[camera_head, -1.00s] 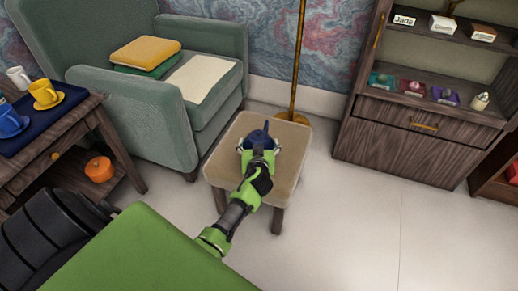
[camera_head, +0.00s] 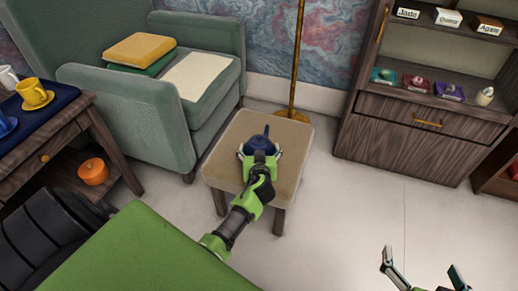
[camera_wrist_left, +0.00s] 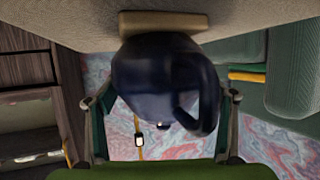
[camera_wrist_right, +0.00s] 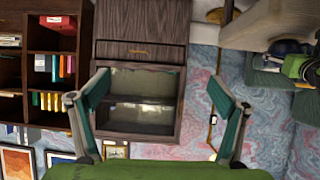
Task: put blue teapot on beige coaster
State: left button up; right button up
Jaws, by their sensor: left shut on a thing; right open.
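The dark blue teapot (camera_head: 261,142) is above or on the tan padded stool (camera_head: 224,163) in the head view. My left gripper (camera_head: 261,153) is shut on the teapot, with a finger on either side. In the left wrist view the teapot (camera_wrist_left: 160,80) hangs inverted in the picture, its handle to the right. The beige coaster (camera_wrist_left: 160,22) lies against the stool top, right at the teapot's base; I cannot tell if they touch. The teapot hides the coaster in the head view. My right gripper (camera_head: 425,272) is open and empty at the lower right.
A green armchair (camera_head: 125,110) with folded cloths stands left of the stool. A brass lamp pole (camera_head: 297,60) rises behind it. A wooden cabinet (camera_head: 400,140) stands right. A side table (camera_head: 60,135) with cups is far left. The floor right of the stool is clear.

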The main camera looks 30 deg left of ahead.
pick_arm(q)
jog(key=o, duration=1.5)
jog(key=shift+s+d, duration=0.15)
jog(key=s+d+r+m+g+h, duration=0.1)
jog(key=s+d+m+h, duration=0.1)
jog(key=s+d, duration=0.4)
jog(key=s+d+r+m+g+h+p, duration=0.1)
jog(key=s+d, duration=0.5)
jog(key=s, duration=0.7)
jog(key=s+d+r+m+g+h+p, duration=0.1)
jog(key=s+d+r+m+g+h, duration=0.2)
jog(key=s, duration=0.6)
jog(key=d+m+h, duration=0.2)
jog(key=d+m, duration=0.1)
jog(key=shift+s+r, duration=0.2)
jog(key=shift+s, duration=0.1)
pick_arm(e)
jog(key=s+d+f+g+h, duration=0.1)
jog(key=s+d+f+g, duration=0.3)
jog(key=s, duration=0.6)
notch_tip(320, 180, down, 4)
jog(key=shift+s+r+g+h, duration=0.1)
jog(key=shift+s+g+h, duration=0.2)
jog(key=shift+g, duration=0.9)
